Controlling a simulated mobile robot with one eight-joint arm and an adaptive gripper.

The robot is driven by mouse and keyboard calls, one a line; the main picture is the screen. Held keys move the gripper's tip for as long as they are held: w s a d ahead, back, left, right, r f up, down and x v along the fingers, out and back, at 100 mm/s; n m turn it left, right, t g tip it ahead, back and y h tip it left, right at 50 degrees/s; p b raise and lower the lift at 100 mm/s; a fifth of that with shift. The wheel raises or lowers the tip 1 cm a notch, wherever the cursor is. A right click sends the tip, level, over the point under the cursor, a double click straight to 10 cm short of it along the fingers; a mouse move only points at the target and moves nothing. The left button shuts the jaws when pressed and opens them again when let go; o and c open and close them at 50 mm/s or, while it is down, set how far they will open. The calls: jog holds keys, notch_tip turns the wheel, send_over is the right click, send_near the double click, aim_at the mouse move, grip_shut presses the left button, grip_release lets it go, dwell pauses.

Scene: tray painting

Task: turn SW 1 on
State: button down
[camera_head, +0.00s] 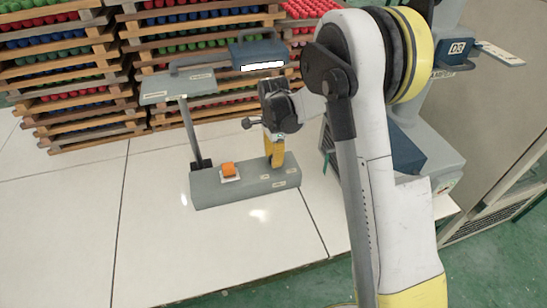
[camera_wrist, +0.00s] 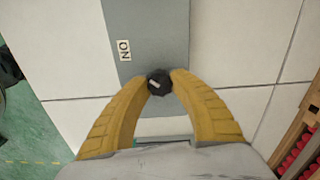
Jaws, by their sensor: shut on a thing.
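My gripper (camera_wrist: 159,78) is shut on a small black knob (camera_wrist: 158,86) on a grey control box. In the wrist view the two yellow fingers touch the knob from left and right. A short white mark shows on the knob's top, on its left side. A white label with sideways black letters, reading ON, sits on the box beyond the knob and to the left. In the head view my gripper (camera_head: 275,152) points down at the right part of the grey box (camera_head: 215,190); the knob is hidden there behind the fingers.
An orange button (camera_head: 229,169) sits on the box's left part. A grey post with a flat panel (camera_head: 178,86) and a lamp (camera_head: 258,55) stands behind. Stacked wooden trays (camera_head: 75,75) fill the back left. The white tabletop (camera_head: 70,205) is clear at left.

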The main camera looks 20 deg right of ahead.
jog(key=shift+m, duration=0.5)
jog(key=c, duration=1.1)
grip_release()
notch_tip(320, 180, up, 12)
jog(key=shift+r, duration=0.1)
